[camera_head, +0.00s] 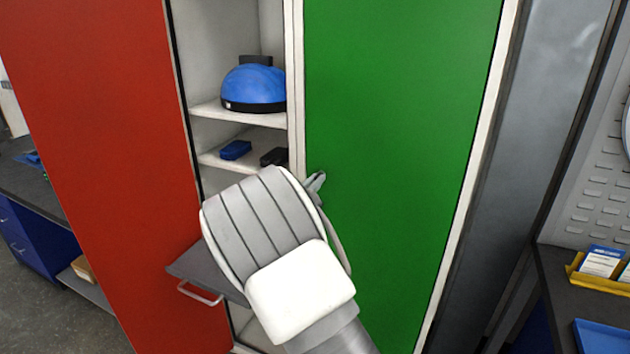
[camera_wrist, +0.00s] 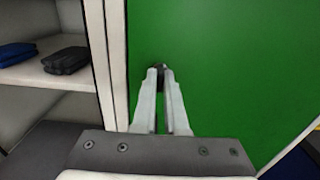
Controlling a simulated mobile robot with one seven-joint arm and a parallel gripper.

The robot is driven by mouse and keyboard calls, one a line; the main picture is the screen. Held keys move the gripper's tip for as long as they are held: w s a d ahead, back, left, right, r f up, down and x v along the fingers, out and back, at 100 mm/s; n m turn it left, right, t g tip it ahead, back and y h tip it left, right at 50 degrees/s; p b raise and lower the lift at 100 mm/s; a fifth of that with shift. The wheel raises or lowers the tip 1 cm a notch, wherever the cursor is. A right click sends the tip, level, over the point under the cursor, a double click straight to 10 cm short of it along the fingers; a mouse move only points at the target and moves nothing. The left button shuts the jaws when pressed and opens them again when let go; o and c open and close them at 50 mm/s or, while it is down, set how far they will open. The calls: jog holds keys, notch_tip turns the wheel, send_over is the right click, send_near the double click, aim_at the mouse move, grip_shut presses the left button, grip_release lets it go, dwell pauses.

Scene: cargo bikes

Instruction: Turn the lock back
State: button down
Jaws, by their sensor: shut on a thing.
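A green cabinet door (camera_head: 400,150) fills the middle of the head view, closed beside an open compartment. In the wrist view the green door (camera_wrist: 230,70) shows behind my gripper (camera_wrist: 160,72). The two fingers are close together at the door's left side, with a small dark lock (camera_wrist: 160,78) between their tips. My gripper is shut on this lock. In the head view my wrist hides most of the gripper and the lock; only a grey finger part (camera_head: 316,181) shows by the door's left edge. The lock's turn angle cannot be told.
A red door (camera_head: 100,150) stands at the left. Open shelves (camera_head: 225,112) hold a blue helmet (camera_head: 254,86), a blue item (camera_head: 235,150) and a dark item (camera_head: 273,157). A grey drawer or panel with a handle (camera_head: 200,294) juts out below. A workbench with a yellow tray (camera_head: 590,280) is at right.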

dwell(0.3)
jog(key=c, duration=1)
grip_release()
jog(key=shift+o, duration=0.2)
jog(key=b+v, duration=0.1)
jog(key=v, duration=1.6)
jog(key=shift+s, duration=0.2)
